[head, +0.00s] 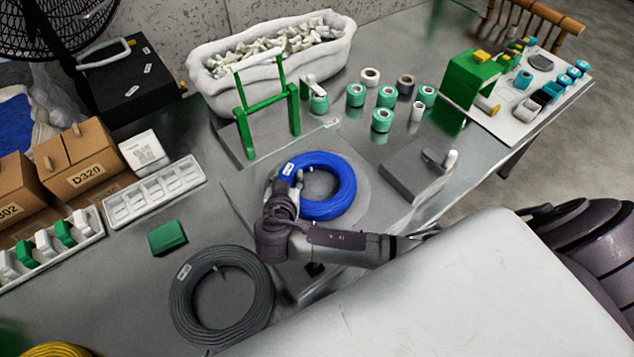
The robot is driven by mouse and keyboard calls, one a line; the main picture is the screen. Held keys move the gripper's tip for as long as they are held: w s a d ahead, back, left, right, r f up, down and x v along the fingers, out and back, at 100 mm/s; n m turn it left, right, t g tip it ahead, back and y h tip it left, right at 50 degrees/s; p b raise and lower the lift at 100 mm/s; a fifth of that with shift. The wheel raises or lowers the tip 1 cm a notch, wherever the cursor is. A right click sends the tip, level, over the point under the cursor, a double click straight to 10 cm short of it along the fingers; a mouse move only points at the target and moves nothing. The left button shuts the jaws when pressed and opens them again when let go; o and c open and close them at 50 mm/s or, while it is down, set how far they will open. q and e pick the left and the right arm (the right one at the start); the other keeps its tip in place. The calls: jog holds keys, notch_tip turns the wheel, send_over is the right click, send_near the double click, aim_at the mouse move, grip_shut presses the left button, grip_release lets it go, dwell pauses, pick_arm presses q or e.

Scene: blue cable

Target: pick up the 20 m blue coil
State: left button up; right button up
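The blue coil (337,202) lies flat on a round grey plate (362,212) on the metal table, with a small white tag at its upper left. My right gripper (285,190) is at the left side of the coil, its fingers over or against the ring there. The hand hides that part of the coil, so I cannot tell whether the fingers are closed on it. My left gripper is not in view.
A grey coil (222,298) lies at the front left, near a green block (166,237). A green frame (268,104) stands behind the blue coil, with several tape rolls (382,120) to its right. A grey block with a handle (415,170) is close on the right.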

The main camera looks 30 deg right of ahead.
grip_shut()
jog(key=shift+r, duration=0.15)
